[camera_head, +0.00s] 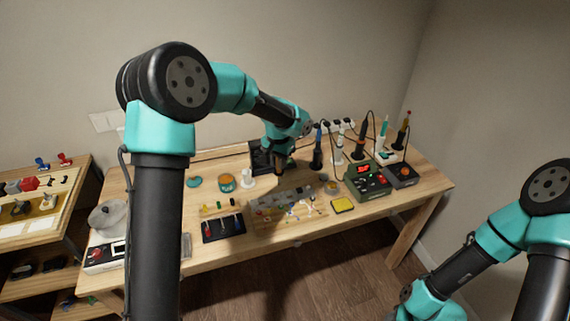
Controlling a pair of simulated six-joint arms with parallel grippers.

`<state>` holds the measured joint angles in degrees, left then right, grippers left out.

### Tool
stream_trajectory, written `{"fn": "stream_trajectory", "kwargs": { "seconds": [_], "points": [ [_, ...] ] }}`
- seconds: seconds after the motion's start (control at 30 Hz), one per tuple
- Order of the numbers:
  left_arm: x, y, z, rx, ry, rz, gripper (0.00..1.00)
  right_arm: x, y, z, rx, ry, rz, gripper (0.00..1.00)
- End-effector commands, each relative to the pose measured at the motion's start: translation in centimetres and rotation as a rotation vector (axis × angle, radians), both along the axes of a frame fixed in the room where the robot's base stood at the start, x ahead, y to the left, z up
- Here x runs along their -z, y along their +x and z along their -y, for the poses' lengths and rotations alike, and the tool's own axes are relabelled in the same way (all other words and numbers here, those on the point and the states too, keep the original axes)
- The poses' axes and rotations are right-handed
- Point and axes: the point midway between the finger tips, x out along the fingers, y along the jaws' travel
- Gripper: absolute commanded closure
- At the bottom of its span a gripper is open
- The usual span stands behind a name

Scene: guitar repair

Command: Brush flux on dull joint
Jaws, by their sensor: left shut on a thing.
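My left gripper (281,160) points down over the back middle of the workbench (420,195). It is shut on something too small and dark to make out. A wooden board with small parts and coloured wires (290,209) lies at the bench's front middle, in front of the gripper. The dull joint cannot be told apart at this size. A teal tin with an orange top (227,183) stands left of the gripper; its contents are unclear. A small white bottle (247,178) stands beside it. My right arm is low at the right, and its gripper cannot be made out.
A dark tray of tools (222,227) lies left of the board, and a yellow pad (343,204) lies right of it. A station with a red display (366,179) and upright irons (383,130) crowd the right side. A side shelf (40,215) stands left.

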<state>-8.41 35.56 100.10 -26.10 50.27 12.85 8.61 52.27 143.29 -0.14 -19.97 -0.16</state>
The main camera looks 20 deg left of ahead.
Motion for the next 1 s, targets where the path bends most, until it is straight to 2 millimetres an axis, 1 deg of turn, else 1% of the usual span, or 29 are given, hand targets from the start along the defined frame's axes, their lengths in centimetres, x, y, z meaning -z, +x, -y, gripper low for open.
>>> {"fn": "stream_trajectory", "kwargs": {
  "seconds": [0.3, 0.4, 1.0],
  "points": [
    [-0.6, 0.0, -2.4, -0.001, 0.0, 0.0, 1.0, 0.0, 0.0, 0.0, 0.0, 0.0, 0.0, 0.57],
    [-0.7, 0.0, -3.0, 0.0, 0.0, 0.0, 1.0, 0.0, 0.0, 0.0, 0.0, 0.0, 0.0, 0.57],
    [-0.8, 0.0, -3.3, 0.0, 0.0, 0.0, 1.0, 0.0, 0.0, 0.0, 0.0, 0.0, 0.0, 0.57]
  ]
}}
